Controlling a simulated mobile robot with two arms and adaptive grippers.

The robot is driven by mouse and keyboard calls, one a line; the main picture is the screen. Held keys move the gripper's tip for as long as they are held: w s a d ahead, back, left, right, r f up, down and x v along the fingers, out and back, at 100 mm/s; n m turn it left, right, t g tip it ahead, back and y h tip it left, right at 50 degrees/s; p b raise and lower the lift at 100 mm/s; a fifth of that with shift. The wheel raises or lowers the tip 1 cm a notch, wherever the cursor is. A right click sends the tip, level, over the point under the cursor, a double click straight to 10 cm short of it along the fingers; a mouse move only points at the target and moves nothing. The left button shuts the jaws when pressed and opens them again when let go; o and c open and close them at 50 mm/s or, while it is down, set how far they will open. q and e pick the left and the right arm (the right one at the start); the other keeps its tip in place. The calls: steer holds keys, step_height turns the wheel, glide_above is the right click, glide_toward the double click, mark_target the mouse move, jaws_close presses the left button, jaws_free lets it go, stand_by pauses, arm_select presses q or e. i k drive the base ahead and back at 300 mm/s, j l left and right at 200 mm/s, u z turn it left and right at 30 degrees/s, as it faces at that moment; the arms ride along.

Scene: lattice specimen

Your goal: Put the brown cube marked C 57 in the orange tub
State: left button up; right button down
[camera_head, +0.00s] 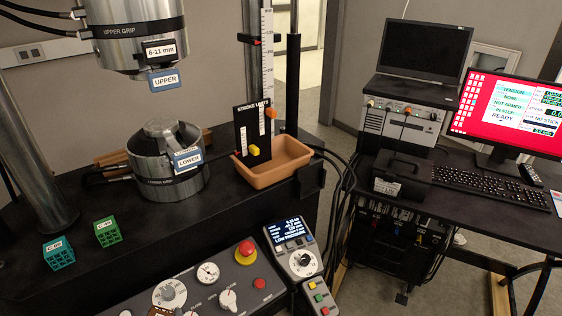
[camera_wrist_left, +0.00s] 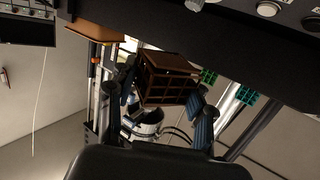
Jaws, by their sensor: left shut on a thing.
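In the left wrist view a brown lattice cube (camera_wrist_left: 168,80) sits between the two fingers of my left gripper (camera_wrist_left: 163,92). The gripper is shut on it and holds it clear of the bench. I cannot read a mark on the cube from here. The orange tub (camera_head: 268,178) stands on the black bench, right of the lower grip, in the head view; its edge also shows at the upper left of the wrist view (camera_wrist_left: 95,31). A dark upright plate with a yellow block stands at the tub's back left. My right gripper is in neither view.
A teal cube (camera_head: 58,253) and a green cube (camera_head: 107,231) stand on the bench at left. The lower grip (camera_head: 165,168) and upper grip (camera_head: 138,35) stand behind. A control panel with a red button (camera_head: 245,248) and a handset (camera_head: 293,248) are in front.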

mark_target(276, 173)
steer(key=i+l+u, duration=0.1)
steer(key=l, duration=0.35)
steer(key=i+l, duration=0.2)
steer(key=l, duration=0.25)
steer(key=i+l+u, duration=0.15)
steer(key=l, duration=0.3)
steer(key=i+l+u, duration=0.1)
steer(key=l, duration=0.35)
steer(key=i+l+u, duration=0.1)
steer(key=l, duration=0.35)
